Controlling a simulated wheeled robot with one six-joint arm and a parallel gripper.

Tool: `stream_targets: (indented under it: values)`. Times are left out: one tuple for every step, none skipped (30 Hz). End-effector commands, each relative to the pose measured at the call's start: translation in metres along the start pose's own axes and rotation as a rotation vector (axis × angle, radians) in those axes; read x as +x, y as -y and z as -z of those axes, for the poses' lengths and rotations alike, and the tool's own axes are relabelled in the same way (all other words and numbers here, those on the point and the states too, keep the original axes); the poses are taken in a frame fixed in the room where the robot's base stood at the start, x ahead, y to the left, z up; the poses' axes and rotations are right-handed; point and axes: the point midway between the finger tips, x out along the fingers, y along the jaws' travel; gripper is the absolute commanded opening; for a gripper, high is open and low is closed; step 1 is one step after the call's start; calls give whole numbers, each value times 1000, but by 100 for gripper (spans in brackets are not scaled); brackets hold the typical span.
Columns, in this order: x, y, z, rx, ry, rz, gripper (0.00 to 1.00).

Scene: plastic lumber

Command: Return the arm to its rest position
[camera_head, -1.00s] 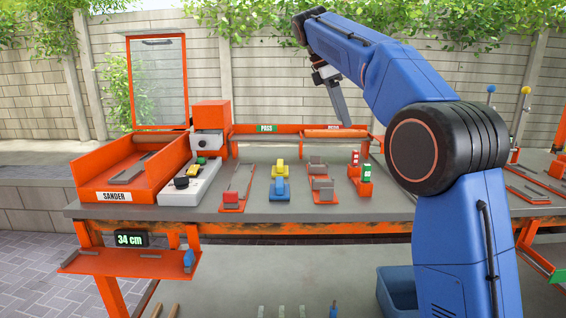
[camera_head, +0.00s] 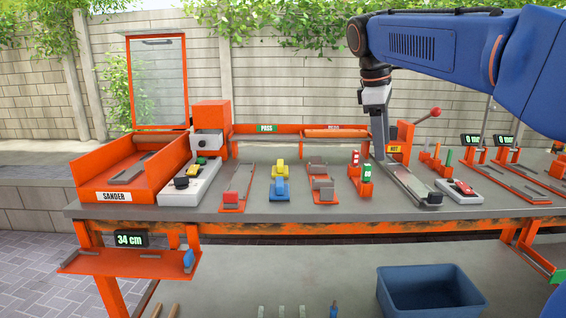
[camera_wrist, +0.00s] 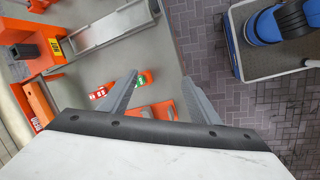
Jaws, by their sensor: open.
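My arm, blue with dark joints, reaches in from the right in the head view, its upper link nearly level. My gripper (camera_head: 378,148) hangs from the wrist with its grey fingers pointing down, over the back of the bench near the red and green blocks. In the wrist view my gripper (camera_wrist: 163,92) shows two grey fingers spread apart with nothing held between them. In the head view the nearer finger overlaps the far one, so the gap does not show there.
The workbench (camera_head: 330,212) holds a sander (camera_head: 125,165), coloured blocks in orange holders, a grey rail (camera_head: 415,187) and a red-button box (camera_head: 462,191). A red-knobbed lever (camera_head: 435,113) stands right of my gripper. A blue bin (camera_head: 430,290) sits below.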

Motion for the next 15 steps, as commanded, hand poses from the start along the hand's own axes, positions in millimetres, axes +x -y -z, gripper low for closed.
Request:
stream_targets:
  values:
    - [6,13,-12,41,-15,-3,57]
    - [9,19,-17,66,-25,-6,57]
    - [15,28,-24,101,-37,-6,57]
    - [19,34,-28,128,-47,-8,57]
    - [23,41,-34,155,-57,-9,57]
    - [29,51,-40,190,-69,-10,57]
    - [34,58,-44,216,-79,-10,57]
    - [39,65,-49,243,-89,-10,57]
    - [46,75,-55,279,-102,-10,57]
    - [51,82,-59,307,-111,-10,57]
    - [56,90,-63,334,-121,-10,57]
    - [63,100,-68,371,-135,-9,57]
    - [69,108,-72,398,-144,-7,57]
    - [75,116,-76,426,-154,-7,57]
    - [83,126,-82,464,-167,-6,57]
